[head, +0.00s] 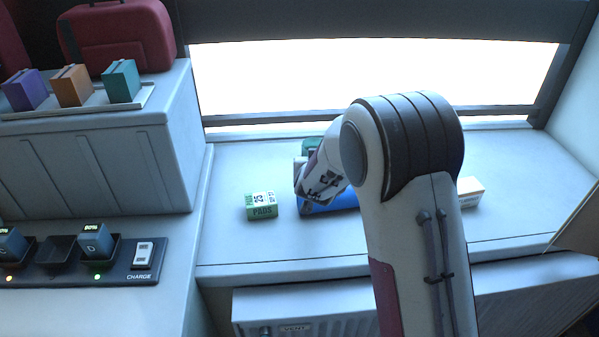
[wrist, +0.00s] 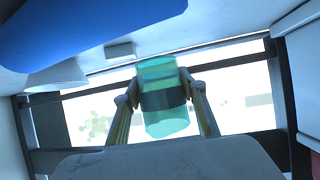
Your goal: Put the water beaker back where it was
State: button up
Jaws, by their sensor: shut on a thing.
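The water beaker (wrist: 165,122) is a see-through teal cup with a dark band around its middle. My gripper (wrist: 161,92) is shut on it, one finger on each side of the band. In the head view a small dark teal piece (head: 312,146), probably the beaker, shows above my wrist in front of the window. My arm hides most of my gripper there. I cannot tell whether the beaker touches the sill.
A blue object (head: 330,204) lies on the sill close to my wrist. A green PADS box (head: 261,206) stands to its left and a pale box (head: 469,192) to the right of my arm. The sill left of the PADS box is clear. A charger (head: 60,262) sits lower left.

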jog(key=w+a+r+m+h, duration=0.1)
jog(key=w+a, duration=0.1)
jog(key=w, duration=0.8)
jog(key=shift+a+r+h, duration=0.3)
jog(key=shift+a+r, duration=0.05)
jog(key=shift+w, duration=0.1)
dwell(0.4)
jog(key=shift+f, duration=0.1)
jog(key=shift+f, duration=2.45)
jog(key=shift+f, duration=2.3)
jog(key=shift+f, duration=0.2)
